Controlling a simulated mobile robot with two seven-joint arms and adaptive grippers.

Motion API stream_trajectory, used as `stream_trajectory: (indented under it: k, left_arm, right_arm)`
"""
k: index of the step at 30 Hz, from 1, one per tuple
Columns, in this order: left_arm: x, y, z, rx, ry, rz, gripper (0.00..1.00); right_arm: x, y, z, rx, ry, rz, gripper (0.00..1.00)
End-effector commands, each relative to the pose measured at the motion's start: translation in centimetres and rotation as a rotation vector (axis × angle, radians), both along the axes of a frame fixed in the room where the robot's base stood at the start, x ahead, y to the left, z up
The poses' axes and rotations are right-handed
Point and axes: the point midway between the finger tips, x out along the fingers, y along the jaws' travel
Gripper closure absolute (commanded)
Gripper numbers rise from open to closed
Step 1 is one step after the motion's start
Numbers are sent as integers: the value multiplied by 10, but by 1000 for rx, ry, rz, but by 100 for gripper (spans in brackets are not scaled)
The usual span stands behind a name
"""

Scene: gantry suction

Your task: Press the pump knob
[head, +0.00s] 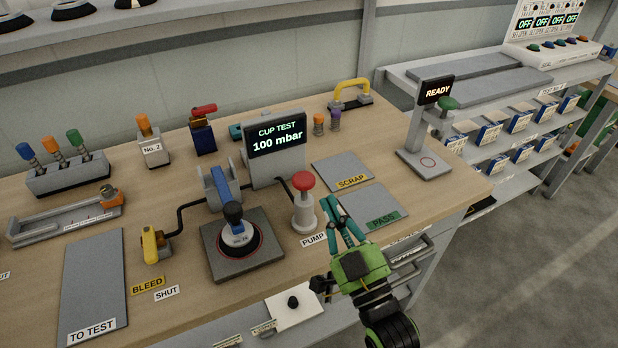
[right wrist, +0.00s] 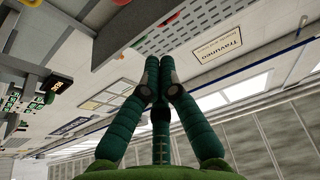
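The pump knob (head: 303,181) is a red round cap on top of a light grey pump body (head: 304,217), which stands upright on the bench behind the PUMP label (head: 313,239). My right gripper (head: 333,206) is green with teal fingers and shows just right of the pump in the head view, apart from the knob. In the right wrist view its two fingers (right wrist: 159,68) meet at the tips with nothing between them. My left gripper is not in view. The display (head: 275,137) reads CUP TEST 100 mbar.
A yellow bleed valve (head: 151,244) stands farther left. The SCRAP pad (head: 340,172) and PASS pad (head: 366,205) lie empty on the right. A READY post (head: 437,92) stands beyond them.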

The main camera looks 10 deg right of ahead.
Motion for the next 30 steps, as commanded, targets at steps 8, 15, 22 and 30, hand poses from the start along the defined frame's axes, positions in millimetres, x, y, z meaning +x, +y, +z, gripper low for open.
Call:
stream_trajectory:
  k: [8,15,22,30]
  left_arm:
    - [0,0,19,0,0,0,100]
    - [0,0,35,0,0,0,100]
    - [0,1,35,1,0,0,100]
    - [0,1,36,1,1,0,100]
  right_arm:
    - [44,10,22,1,-4,0,100]
    - [90,20,38,-1,-3,0,100]
    - [88,22,1,-1,3,1,100]
    - [88,23,-7,0,0,2,100]
